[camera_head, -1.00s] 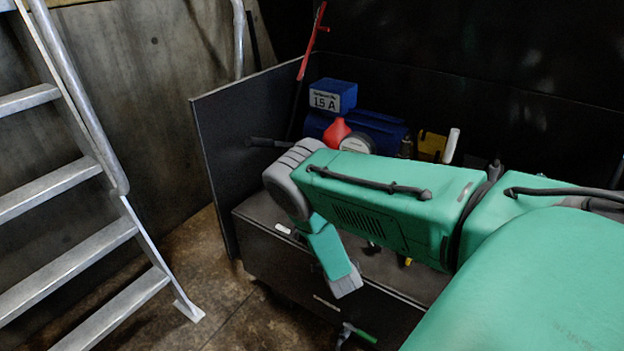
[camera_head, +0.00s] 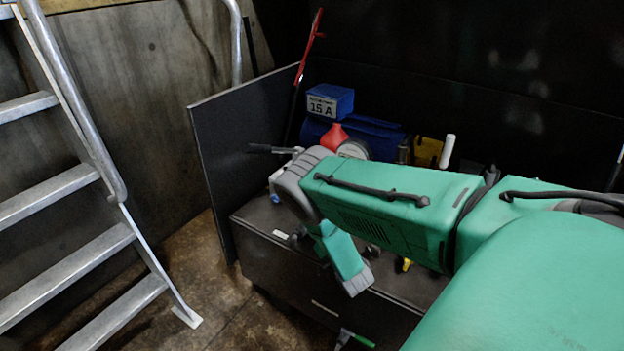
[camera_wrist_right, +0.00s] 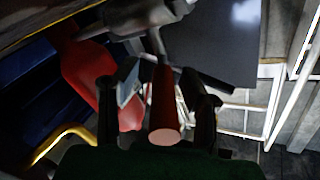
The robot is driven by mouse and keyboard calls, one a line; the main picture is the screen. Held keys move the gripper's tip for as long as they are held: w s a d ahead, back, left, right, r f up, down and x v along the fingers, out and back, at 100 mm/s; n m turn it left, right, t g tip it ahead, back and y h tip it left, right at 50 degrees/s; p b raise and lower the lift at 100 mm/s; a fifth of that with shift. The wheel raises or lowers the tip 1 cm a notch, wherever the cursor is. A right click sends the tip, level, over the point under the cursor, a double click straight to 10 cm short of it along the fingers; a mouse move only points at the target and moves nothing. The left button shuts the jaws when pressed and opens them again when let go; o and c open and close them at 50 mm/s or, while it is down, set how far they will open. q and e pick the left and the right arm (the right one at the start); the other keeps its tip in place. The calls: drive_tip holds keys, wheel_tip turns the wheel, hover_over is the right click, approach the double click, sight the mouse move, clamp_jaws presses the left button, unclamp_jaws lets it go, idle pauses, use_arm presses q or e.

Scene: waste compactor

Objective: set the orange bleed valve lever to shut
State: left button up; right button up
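In the right wrist view, the orange-red bar of the bleed valve lever (camera_wrist_right: 165,105) runs down from a grey metal fitting (camera_wrist_right: 145,17), its round end toward the camera. My right gripper (camera_wrist_right: 158,112) is open, with one dark finger on each side of the lever. A gap shows on the right; I cannot tell whether the left finger touches it. My left gripper is not in view.
A red funnel-shaped part (camera_head: 333,137), a blue box marked 15 A (camera_head: 330,100) and a black handle (camera_head: 272,149) are close to my right arm. A dark panel (camera_head: 235,150) stands at the bench's left. A metal ladder (camera_head: 75,200) is further left, with bare floor between.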

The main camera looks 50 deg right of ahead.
drive_tip(key=shift+f, duration=0.1)
drive_tip(key=shift+s, duration=0.1)
drive_tip(key=shift+s+a, duration=0.15)
drive_tip(key=shift+s, duration=0.15)
drive_tip(key=v, duration=1.1)
drive_tip(key=shift+s, duration=0.1)
